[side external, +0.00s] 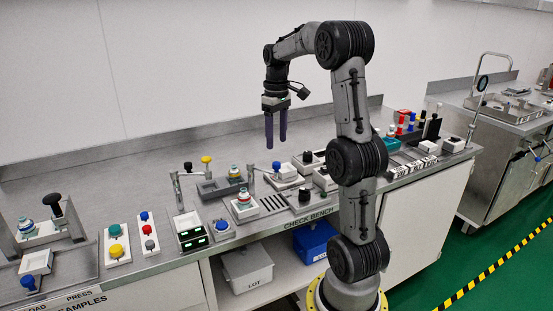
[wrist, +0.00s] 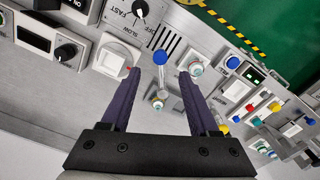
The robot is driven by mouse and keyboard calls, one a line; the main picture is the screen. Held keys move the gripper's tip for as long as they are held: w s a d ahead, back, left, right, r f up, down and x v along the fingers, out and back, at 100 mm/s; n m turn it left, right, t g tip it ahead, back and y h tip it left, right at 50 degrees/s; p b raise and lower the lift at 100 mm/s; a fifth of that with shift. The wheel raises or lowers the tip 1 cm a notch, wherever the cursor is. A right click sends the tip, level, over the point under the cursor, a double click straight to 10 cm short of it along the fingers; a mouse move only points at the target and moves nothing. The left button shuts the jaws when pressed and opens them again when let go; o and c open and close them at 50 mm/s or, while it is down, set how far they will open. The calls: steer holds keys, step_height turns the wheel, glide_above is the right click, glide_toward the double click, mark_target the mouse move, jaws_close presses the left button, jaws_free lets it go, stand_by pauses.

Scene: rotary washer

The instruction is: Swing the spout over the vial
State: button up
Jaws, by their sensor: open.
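My gripper (side external: 276,146) is open and empty, its two dark purple fingers pointing down above the bench; the fingertips also show in the wrist view (wrist: 160,70). A blue ball knob (side external: 276,166) sits below the fingers, on a thin metal arm that looks like the spout; in the wrist view the blue knob (wrist: 160,57) lies between the fingertips, clear of both. A vial with a pale green band (side external: 243,198) stands on a white block left of the gripper. Another capped vial (side external: 234,172) stands behind it. I cannot tell which vial the task means.
A metal post with a black knob (side external: 187,166) and a yellow knob (side external: 207,159) stand to the left. Green displays (side external: 191,238) and a blue button (side external: 221,225) are at the front edge. Speed dials (wrist: 139,9) lie close by. Open bench lies behind.

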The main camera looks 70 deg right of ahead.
mark_target(277, 163)
step_height(277, 163, down, 7)
steer(key=shift+f, duration=0.15)
stand_by(0.4)
jaws_close()
stand_by(1.2)
